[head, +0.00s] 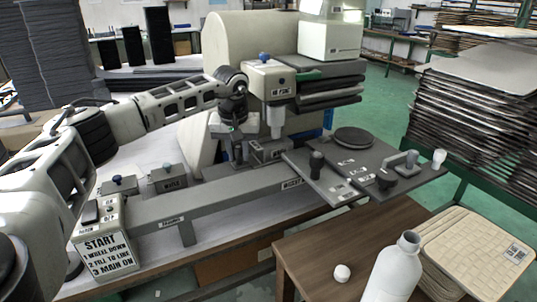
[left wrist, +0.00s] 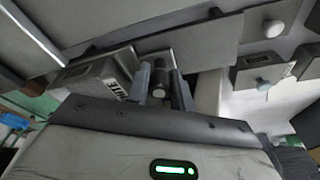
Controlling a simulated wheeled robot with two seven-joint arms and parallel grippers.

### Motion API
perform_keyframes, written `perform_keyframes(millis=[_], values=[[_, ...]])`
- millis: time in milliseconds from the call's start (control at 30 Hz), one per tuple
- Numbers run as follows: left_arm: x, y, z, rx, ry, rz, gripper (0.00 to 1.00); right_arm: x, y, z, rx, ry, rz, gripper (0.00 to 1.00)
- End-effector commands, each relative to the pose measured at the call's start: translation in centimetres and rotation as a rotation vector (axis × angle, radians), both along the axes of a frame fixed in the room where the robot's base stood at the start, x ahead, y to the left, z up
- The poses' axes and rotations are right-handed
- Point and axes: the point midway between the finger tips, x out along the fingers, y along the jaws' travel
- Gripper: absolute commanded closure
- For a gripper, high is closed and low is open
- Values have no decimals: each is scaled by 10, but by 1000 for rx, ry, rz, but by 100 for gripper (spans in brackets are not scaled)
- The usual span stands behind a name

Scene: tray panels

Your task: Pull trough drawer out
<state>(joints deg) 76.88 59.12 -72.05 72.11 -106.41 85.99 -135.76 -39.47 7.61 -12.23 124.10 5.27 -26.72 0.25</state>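My left gripper (head: 236,160) points down beside a small grey labelled box (head: 270,151), below the white machine head. In the left wrist view its two fingers (left wrist: 163,90) lie on either side of a dark rounded piece that looks like a knob or handle (left wrist: 158,78). I cannot tell whether they grip it or only stand around it. A grey labelled box (left wrist: 104,82) is left of the fingers there. A long grey trough-like bar (head: 215,203) with labels runs across the bench front. I cannot tell for sure which part is the trough drawer. My right gripper is not in view.
A grey plate (head: 328,191) with a black knob and handles juts out at the right. A white bottle (head: 393,270) and a round white cap (head: 342,273) are on the brown table (head: 300,252). A START sign block (head: 103,245) is at lower left. Stacked trays (head: 470,125) stand right.

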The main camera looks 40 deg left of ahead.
Motion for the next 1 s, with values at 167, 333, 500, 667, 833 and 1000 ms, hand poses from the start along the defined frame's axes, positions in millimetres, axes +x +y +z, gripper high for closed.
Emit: perform_keyframes(millis=[167,333,500,667,833,1000], values=[[-2,2,0,1,1,0,91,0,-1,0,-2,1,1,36],[-10,6,1,0,1,0,91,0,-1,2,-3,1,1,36],[-18,10,0,1,2,0,91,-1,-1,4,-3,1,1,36],[-25,13,0,0,1,0,91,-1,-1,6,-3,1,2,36],[-32,17,0,-1,1,0,91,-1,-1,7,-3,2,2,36],[-40,21,0,-1,1,1,91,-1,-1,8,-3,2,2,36]])
